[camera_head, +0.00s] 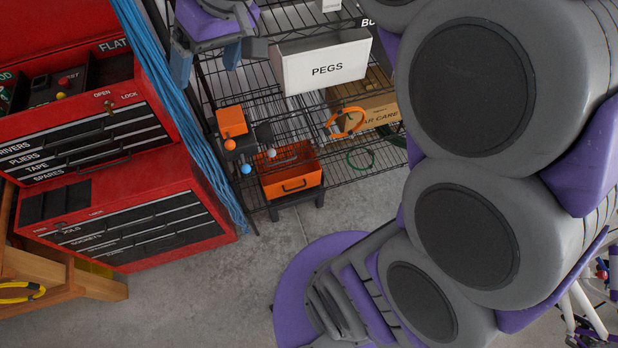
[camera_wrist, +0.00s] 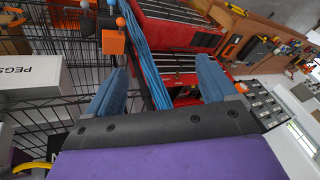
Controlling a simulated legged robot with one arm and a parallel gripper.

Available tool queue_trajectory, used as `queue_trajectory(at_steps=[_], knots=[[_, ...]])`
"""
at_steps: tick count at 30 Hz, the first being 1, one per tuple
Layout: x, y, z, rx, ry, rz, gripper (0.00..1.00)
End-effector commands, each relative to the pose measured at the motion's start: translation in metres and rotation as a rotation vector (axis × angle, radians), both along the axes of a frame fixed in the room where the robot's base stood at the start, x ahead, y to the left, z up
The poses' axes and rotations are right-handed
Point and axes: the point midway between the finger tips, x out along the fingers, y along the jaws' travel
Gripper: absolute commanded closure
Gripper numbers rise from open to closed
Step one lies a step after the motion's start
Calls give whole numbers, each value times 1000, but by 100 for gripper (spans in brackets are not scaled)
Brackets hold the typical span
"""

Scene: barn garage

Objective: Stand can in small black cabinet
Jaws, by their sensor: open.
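I cannot make out a can in either view. My gripper (camera_head: 207,60) is at the top of the head view, in front of the wire shelf, its two blue fingers apart with nothing between them. In the wrist view the open gripper (camera_wrist: 160,82) has the blue cables and red chest beyond its fingers. A small black piece (camera_head: 240,148) with orange parts and coloured knobs is below the gripper in the head view. Under it is an open orange bin (camera_head: 291,180) with a dark handle, on a low black stand (camera_head: 298,200). I cannot tell whether these form the black cabinet.
A wire shelf (camera_head: 350,165) holds a white PEGS box (camera_head: 321,65) and a cardboard box (camera_head: 377,108). Blue cables (camera_head: 190,115) hang beside a red tool chest (camera_head: 175,185). A wooden bench (camera_head: 90,285) is at lower left. Bare concrete floor (camera_head: 200,285) lies between. My arm covers the right.

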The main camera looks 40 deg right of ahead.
Motion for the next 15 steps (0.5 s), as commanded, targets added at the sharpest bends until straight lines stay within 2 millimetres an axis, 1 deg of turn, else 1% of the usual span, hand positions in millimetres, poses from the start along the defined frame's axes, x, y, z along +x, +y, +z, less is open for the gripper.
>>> queue_trajectory(at_steps=[1, 4, 5, 6, 8, 9, 12, 15], knots=[[-24, 6, -19, -28, 50, -3, 15], [-68, 9, -58, -90, 153, -25, 15], [-81, 8, -68, -110, 180, -33, 15], [-100, 7, -83, -135, 223, -43, 15], [-127, 3, -103, -177, 275, -61, 15], [-145, 0, -115, -201, 308, -73, 15], [-183, -8, -141, -257, 375, -102, 15], [-211, -17, -159, -299, 423, -126, 15]])
